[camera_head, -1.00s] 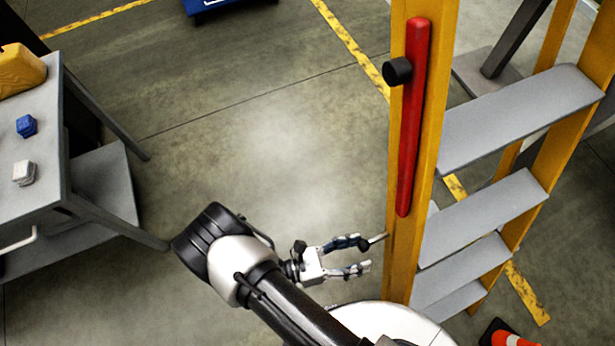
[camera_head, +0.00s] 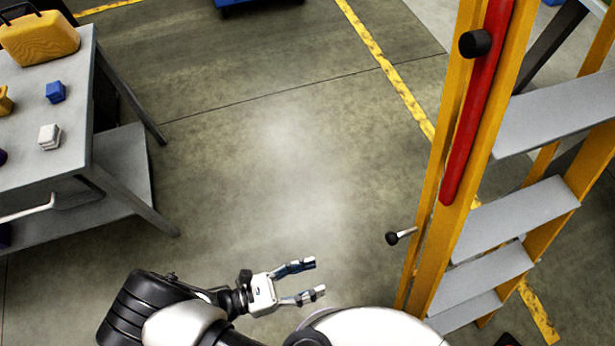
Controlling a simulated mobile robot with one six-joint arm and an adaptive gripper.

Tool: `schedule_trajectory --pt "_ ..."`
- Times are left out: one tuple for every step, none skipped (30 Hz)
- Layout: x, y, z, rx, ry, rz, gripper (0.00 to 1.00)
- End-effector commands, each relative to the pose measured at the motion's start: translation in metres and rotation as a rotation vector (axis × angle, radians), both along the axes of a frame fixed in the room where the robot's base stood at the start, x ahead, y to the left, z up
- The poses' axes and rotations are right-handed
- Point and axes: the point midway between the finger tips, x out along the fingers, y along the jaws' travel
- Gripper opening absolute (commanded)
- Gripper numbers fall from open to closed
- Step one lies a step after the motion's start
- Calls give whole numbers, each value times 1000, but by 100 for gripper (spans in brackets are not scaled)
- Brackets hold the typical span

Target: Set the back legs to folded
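A yellow stepladder (camera_head: 486,170) with grey steps stands at the right. A red bar (camera_head: 477,110) with a black round knob (camera_head: 475,43) runs along its near side. A small black-tipped peg or knob (camera_head: 393,238) sticks out to the left from the ladder's lower side. Which parts are the back legs I cannot tell for certain; the ladder's far parts are cut off by the right edge. My gripper (camera_head: 318,278) is open and empty, left of the small knob and clear of the ladder.
A grey workbench (camera_head: 75,160) at the left bears a yellow case (camera_head: 40,40), a blue block (camera_head: 55,92) and a white block (camera_head: 49,136). Bare concrete floor (camera_head: 270,170) lies between bench and ladder. A blue object (camera_head: 255,3) shows at the top edge.

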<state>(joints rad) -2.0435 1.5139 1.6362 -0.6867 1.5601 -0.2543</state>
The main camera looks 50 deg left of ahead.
Motion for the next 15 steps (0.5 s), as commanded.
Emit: schedule_trajectory --pt "-1 1 -1 -1 -1 -4 49" --pt "-3 1 -1 -1 -1 -4 49" --pt "-4 2 -1 -2 -1 -4 49" --pt "-5 2 -1 -2 -2 -3 49" --pt "-6 2 0 -2 -2 -3 49" --pt "-6 2 0 -2 -3 -2 49" --pt "-7 2 0 -2 -3 -2 49" --pt "-7 2 1 -3 -4 -2 49" --pt "-7 2 1 -3 -4 -3 49" --pt "-6 2 1 -3 -4 -3 49" --pt "-6 2 1 -3 -4 -3 49" --pt "-6 2 1 -3 -4 -2 49" --pt "-6 2 1 -3 -5 -2 49" --pt "-6 2 1 -3 -5 -2 49" --pt "-6 2 0 -3 -4 -2 49"
